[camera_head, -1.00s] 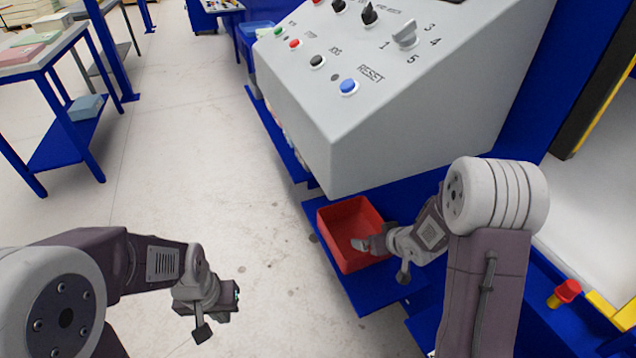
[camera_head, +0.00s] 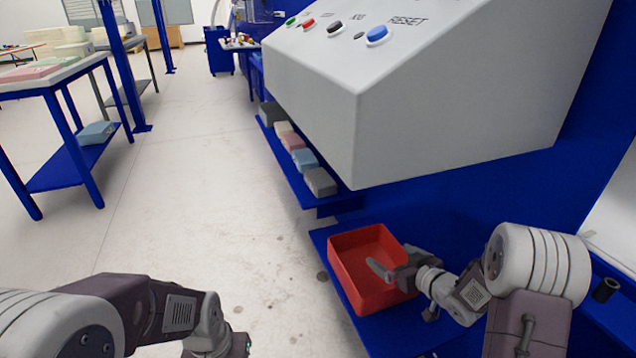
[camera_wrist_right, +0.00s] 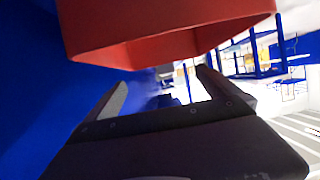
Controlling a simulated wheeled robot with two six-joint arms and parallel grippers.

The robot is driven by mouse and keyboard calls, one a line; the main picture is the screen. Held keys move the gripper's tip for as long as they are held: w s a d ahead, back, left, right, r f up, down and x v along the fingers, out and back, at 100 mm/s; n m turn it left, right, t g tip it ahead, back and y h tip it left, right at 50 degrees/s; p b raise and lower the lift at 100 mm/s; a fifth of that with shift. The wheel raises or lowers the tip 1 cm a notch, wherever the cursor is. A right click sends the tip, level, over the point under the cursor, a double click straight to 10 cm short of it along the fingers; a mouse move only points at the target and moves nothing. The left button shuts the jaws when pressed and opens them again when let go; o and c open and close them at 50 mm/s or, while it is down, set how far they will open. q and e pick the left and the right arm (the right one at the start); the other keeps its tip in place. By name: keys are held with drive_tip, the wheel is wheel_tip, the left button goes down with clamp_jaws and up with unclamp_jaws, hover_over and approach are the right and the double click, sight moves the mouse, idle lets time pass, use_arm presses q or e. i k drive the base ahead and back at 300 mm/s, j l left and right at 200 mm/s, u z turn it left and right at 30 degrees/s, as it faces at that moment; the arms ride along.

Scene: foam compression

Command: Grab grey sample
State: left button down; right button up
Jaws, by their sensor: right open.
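A grey sample block (camera_head: 320,182) lies at the near end of a row on the blue shelf under the control panel. A darker grey block (camera_head: 270,113) lies at the far end of that row. My right gripper (camera_head: 392,262) is open and empty at the right rim of the red bin (camera_head: 352,285), nearer than the row and apart from it. In the right wrist view, its two fingers (camera_wrist_right: 162,84) are spread, with the red bin's wall (camera_wrist_right: 160,30) above them. My left gripper (camera_head: 240,346) is at the bottom edge, partly cut off.
Cream, pink (camera_head: 291,142) and blue (camera_head: 304,160) blocks lie between the grey ones. The control panel housing (camera_head: 440,120) overhangs the shelf (camera_head: 283,170). Clear floor (camera_head: 215,210) lies to the left. A blue-framed table (camera_head: 40,85) stands at the far left.

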sight(321, 183)
drive_tip(key=i+j, duration=0.25)
drive_tip(key=i, duration=0.15)
drive_tip(key=i+j, duration=0.3)
drive_tip(key=i, duration=0.15)
drive_tip(key=i+j, duration=0.25)
drive_tip(key=i, duration=0.15)
